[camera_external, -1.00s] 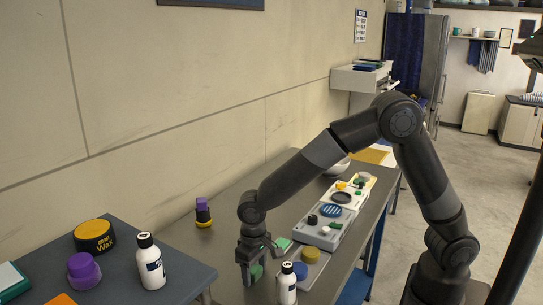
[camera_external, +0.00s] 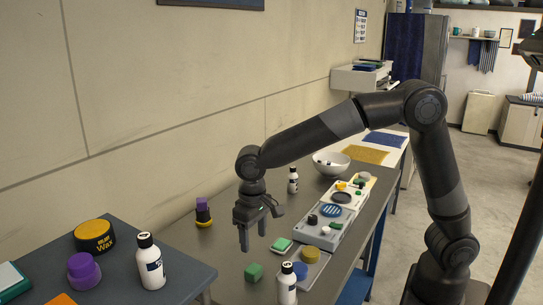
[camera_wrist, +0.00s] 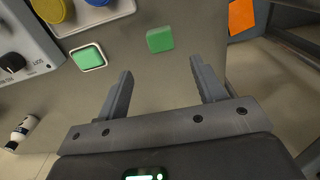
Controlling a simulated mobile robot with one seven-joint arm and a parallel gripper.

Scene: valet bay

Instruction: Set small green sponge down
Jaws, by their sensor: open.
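A small green sponge (camera_external: 253,272) rests on the grey bench near its front left part, left of a white bottle. It also shows in the wrist view (camera_wrist: 160,39), beyond my fingertips. My gripper (camera_external: 256,242) is open and empty above the bench, apart from the sponge and higher than it. In the wrist view the two fingers (camera_wrist: 160,75) stand wide apart with only bench between them. A second green item with a pale edge (camera_external: 281,245) lies flat on the bench beside the grey panel; it shows in the wrist view too (camera_wrist: 88,57).
A white bottle (camera_external: 287,284) stands right of the sponge. A grey panel (camera_external: 318,233) with knobs and pads runs along the bench. A purple-topped bottle (camera_external: 203,212) stands near the wall. A bowl (camera_external: 331,162) sits further back.

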